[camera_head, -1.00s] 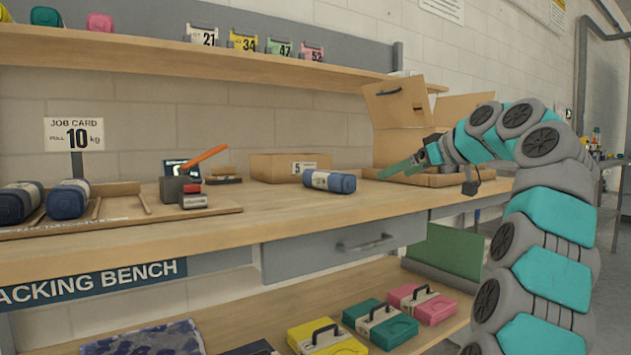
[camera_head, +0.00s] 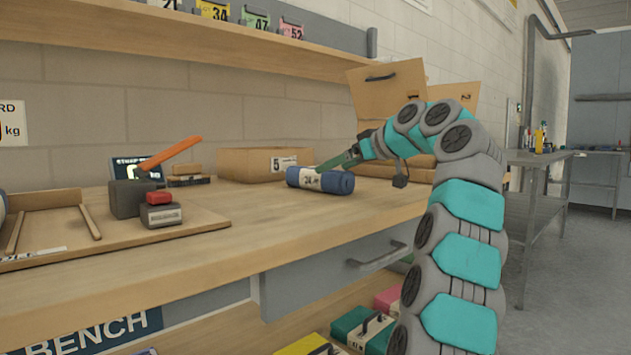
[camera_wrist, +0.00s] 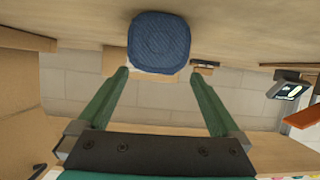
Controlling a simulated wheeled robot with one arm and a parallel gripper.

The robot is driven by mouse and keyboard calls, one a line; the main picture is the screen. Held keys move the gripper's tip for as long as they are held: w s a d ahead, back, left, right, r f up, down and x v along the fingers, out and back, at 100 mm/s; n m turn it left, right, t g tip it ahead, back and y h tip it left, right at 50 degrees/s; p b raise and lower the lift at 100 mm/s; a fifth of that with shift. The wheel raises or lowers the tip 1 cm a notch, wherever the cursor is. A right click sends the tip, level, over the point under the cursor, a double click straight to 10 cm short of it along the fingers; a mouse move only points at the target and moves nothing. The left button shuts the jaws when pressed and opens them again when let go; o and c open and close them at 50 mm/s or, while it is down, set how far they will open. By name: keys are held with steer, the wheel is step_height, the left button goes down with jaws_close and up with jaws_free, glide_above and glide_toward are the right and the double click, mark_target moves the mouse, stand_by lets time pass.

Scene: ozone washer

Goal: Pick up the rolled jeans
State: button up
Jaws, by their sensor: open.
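The rolled jeans (camera_head: 344,183) are a dark blue roll with a pale label band, lying on the packing bench. In the wrist view the roll (camera_wrist: 159,38) shows end-on at top centre. My gripper (camera_head: 322,165) has green fingers and comes in from the right, its tips at the roll's upper edge in the head view. In the wrist view my gripper (camera_wrist: 160,75) is open, with one fingertip to each side of the roll's lower edge. Nothing is held. I cannot tell whether the fingers touch the roll.
A cardboard box marked 5 (camera_head: 235,163) stands behind the roll. A taller open carton (camera_head: 388,90) is behind my arm. A grey tool with an orange handle (camera_head: 130,197) stands to the left. The bench top (camera_head: 250,230) in front of the roll is clear.

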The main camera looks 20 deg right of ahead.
mark_target(326, 175)
steer(key=x, duration=0.3)
steer(key=f+x, duration=0.1)
steer(key=x, duration=0.1)
steer(key=shift+d+b, duration=0.2)
steer(key=shift+b, duration=0.1)
jaws_close()
stand_by(0.6)
